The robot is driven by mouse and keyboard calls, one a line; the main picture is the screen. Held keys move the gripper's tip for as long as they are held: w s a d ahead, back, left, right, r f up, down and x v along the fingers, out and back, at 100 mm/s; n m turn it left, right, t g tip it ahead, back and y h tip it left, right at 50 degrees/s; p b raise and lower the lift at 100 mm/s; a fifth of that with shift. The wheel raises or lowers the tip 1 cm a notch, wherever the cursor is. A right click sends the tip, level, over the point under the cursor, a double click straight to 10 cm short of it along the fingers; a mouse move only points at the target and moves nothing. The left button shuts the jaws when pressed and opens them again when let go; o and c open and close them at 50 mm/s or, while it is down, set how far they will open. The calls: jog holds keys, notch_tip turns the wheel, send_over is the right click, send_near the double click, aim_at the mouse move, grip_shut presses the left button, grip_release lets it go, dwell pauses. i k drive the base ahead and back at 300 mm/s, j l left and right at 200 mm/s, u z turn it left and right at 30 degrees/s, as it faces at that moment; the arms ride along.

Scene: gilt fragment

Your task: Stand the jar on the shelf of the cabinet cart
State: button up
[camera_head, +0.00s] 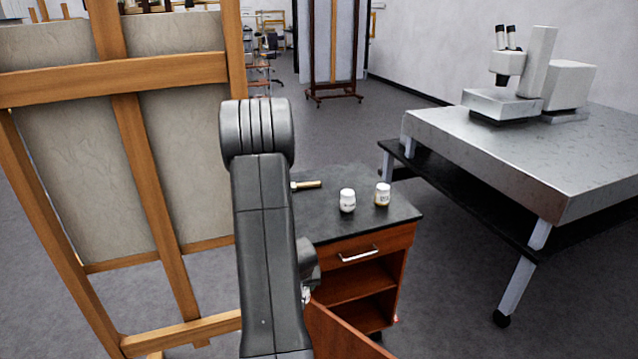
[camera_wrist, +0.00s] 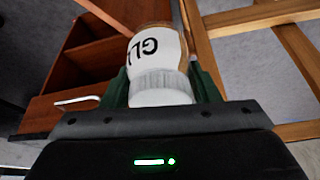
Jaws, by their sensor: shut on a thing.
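My gripper (camera_wrist: 160,86) is shut on a white jar (camera_wrist: 158,52) with a ribbed white lid and black lettering. The lid faces the wrist camera, and the jar's far end shows brownish. In the head view my arm hides the gripper and most or all of the jar. The cabinet cart (camera_head: 388,238) has a black top, a drawer with a metal handle, and an open front below. Its shelf (camera_head: 352,290) shows under the drawer and looks empty where visible. In the wrist view the cart (camera_wrist: 45,112) lies left of the jar, apart from it.
Two white-lidded jars (camera_head: 347,201) (camera_head: 382,195) and a small brush-like tool (camera_head: 308,184) are on the cart top. The cart's door (camera_head: 338,335) hangs open. A wooden easel (camera_head: 180,70) stands left. A metal table (camera_head: 540,150) with a microscope (camera_head: 520,75) stands right.

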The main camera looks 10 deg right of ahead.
aim_at(363, 284)
jog(key=k+l, duration=0.15)
jog(key=l, duration=0.2)
jog(key=k+l, duration=0.15)
jog(key=l, duration=0.15)
jog(key=k+l, duration=0.1)
jog(key=l, duration=0.25)
jog(key=k+l+u, duration=0.1)
jog(key=l, duration=0.2)
jog(key=l+u, duration=0.2)
jog(key=l, duration=1.95)
jog(key=i+l, duration=0.35)
jog(key=i+l+u, duration=0.1)
jog(key=i+l, duration=0.2)
jog(key=l, duration=0.15)
jog(key=i+l, duration=0.3)
jog(key=l, duration=0.15)
jog(key=i+l+u, duration=0.1)
jog(key=i+l, duration=0.25)
